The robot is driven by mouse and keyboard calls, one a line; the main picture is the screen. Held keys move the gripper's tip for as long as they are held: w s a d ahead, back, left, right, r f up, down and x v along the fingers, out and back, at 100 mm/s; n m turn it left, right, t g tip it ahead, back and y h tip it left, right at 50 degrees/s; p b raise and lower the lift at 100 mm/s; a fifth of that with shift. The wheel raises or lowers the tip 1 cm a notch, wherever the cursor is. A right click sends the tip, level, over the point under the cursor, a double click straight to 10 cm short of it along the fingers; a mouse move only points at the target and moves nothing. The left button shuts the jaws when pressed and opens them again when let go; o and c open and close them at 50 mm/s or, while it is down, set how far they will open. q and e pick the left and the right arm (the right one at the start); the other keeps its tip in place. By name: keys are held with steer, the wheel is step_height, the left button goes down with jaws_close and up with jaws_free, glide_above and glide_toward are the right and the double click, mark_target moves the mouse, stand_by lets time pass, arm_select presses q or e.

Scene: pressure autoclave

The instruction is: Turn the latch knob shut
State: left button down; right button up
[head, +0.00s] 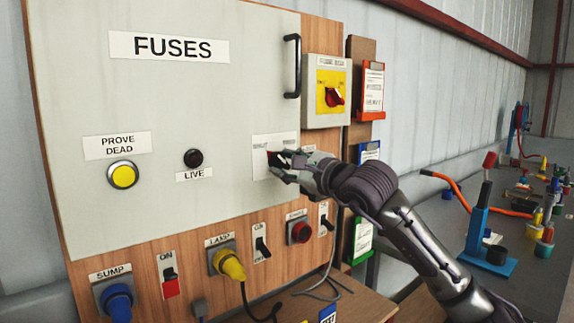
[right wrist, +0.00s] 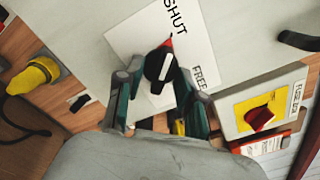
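The latch knob (right wrist: 158,68) is black with a white line and a red pointer tip. It sits on a white label plate (right wrist: 128,38) marked SHUT and FREE, on the grey fuse panel door (head: 90,75). In the right wrist view the red tip points toward the word SHUT. My right gripper (right wrist: 160,74) has a finger on each side of the knob, close against it, and looks shut on it. In the head view my right gripper (head: 278,163) covers most of the knob and plate. My left gripper is not in view.
A black door handle (head: 292,66) and a red-and-yellow isolator switch (head: 333,96) are above and right of my gripper. Plugs and switches line the wooden board below. A bench with a blue press (head: 478,225) stands at the right.

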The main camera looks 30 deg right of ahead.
steer(key=shift+s, duration=0.2)
steer(key=s, duration=1.1)
steer(key=shift+s+d, duration=0.3)
steer(key=shift+d, duration=0.15)
